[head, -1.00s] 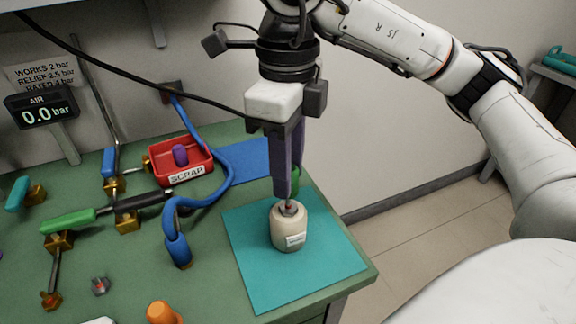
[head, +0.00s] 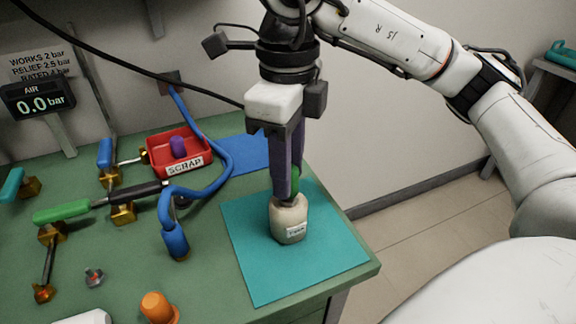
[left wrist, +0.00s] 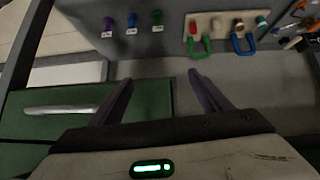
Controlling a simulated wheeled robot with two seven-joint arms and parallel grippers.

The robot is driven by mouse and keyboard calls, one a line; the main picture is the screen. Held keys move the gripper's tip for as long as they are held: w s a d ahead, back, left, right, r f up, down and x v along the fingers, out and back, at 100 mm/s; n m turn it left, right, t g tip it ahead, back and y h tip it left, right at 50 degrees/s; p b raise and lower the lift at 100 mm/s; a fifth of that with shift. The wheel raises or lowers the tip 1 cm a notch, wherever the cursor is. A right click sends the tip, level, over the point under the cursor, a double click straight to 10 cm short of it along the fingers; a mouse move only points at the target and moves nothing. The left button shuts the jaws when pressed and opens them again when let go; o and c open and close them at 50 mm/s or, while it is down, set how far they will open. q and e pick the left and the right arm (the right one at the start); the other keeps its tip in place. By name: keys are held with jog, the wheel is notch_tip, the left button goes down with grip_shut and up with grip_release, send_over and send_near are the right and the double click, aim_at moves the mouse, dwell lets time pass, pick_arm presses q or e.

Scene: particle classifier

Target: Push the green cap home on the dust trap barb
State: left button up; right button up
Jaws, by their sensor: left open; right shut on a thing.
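The dust trap (head: 288,222) is a beige, labelled cylinder standing on the teal mat. My right gripper (head: 286,192) points down over its top, its fingertips at or touching the trap's upper end. It is shut on the green cap (head: 295,180), which shows only partly behind the fingers. The barb is hidden by the fingers, so I cannot tell how far the cap sits on it. My left gripper (left wrist: 162,82) is open and empty in the left wrist view and is out of the head view.
The teal mat (head: 250,280) is otherwise bare. To its left are a blue hose (head: 212,187), a red scrap tray (head: 160,165) holding a purple piece, brass valves and an orange cone (head: 158,306). The gauge (head: 40,98) reads 0.0 bar. The table's right edge is near the mat.

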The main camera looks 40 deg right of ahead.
pick_arm(q)
jog(key=shift+f, duration=0.3)
pick_arm(e)
jog(key=shift+f, duration=0.35)
jog(key=shift+f, duration=0.1)
jog(key=o, duration=0.9)
pick_arm(q)
jog(key=shift+s+f, duration=0.15)
jog(key=shift+s, duration=0.15)
pick_arm(e)
jog(key=shift+o, duration=1)
